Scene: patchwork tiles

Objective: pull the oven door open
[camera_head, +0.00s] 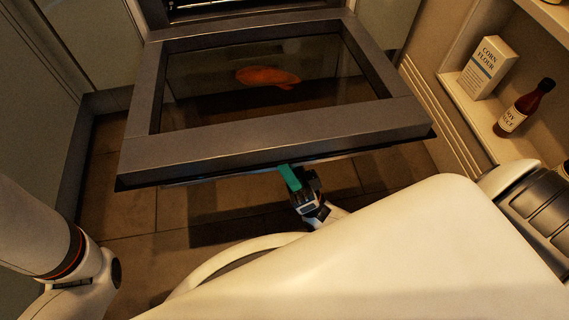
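The oven door (270,147) is swung down and stands open, sloping out toward me with its dark frame and glass window (205,85) facing up. The oven opening shows at the top edge, with part of a metal rack (195,5). My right gripper (291,178) is at the door's outer front edge, near its middle, with a teal finger pad against or just under that edge. The door handle is hidden below the edge, so I cannot tell whether the fingers are closed on it. My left arm (75,265) is at the lower left; its gripper is out of view.
An orange-red item (268,77) shows in the door glass; I cannot tell whether it is behind it or reflected. On the right, shelves hold a corn flour box (487,67) and a sauce bottle (525,108). Cabinet fronts flank the oven. Tiled floor (130,225) lies below the door.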

